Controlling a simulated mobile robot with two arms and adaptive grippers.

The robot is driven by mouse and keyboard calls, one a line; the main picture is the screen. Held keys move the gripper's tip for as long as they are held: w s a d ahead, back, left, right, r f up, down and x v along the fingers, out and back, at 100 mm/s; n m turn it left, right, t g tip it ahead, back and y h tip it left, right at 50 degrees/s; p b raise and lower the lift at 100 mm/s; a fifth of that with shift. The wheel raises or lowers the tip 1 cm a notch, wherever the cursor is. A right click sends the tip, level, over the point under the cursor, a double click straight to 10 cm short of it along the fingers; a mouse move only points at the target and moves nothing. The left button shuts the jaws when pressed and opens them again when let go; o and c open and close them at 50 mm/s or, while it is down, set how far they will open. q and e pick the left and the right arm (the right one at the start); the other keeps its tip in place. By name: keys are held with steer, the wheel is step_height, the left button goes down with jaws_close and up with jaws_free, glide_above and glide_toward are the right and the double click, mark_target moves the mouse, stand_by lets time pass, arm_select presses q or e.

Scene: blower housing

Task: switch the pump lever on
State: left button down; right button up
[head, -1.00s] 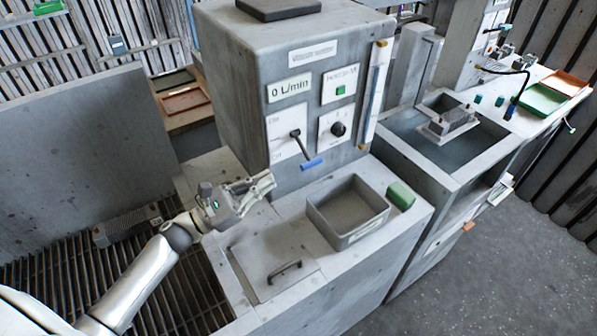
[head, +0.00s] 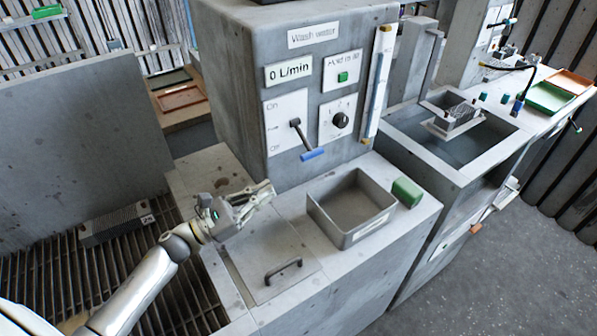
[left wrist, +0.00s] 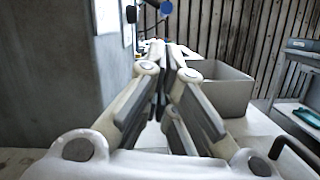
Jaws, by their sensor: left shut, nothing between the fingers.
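The pump lever (head: 304,138) is a dark rod with a blue grip on the machine's front panel. It slants down and right, with its grip low beside the "Off" end of its plate; "On" is at the top. The display reads 0 L/min. My left gripper (head: 270,190) is shut and empty, below and left of the blue grip, apart from it, above the grey counter. In the left wrist view the shut fingers (left wrist: 175,48) point forward, and the lever's blue grip (left wrist: 166,7) shows at the top edge beyond them. My right gripper is not in view.
A grey open bin (head: 350,208) stands on the counter just right of the gripper, with a green block (head: 407,192) beside it. A hatch with a dark handle (head: 284,270) lies in front. A round knob (head: 340,120) sits right of the lever. A slotted grate (head: 60,270) is at left.

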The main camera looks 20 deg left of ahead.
mark_target(304, 139)
arm_select(q)
steer(key=p+x, duration=0.4)
steer(key=x, duration=0.6)
stand_by(0.3)
steer(key=shift+s+d+r+n, duration=0.15)
steer(key=shift+d+r+n, duration=0.1)
steer(key=shift+n, duration=0.15)
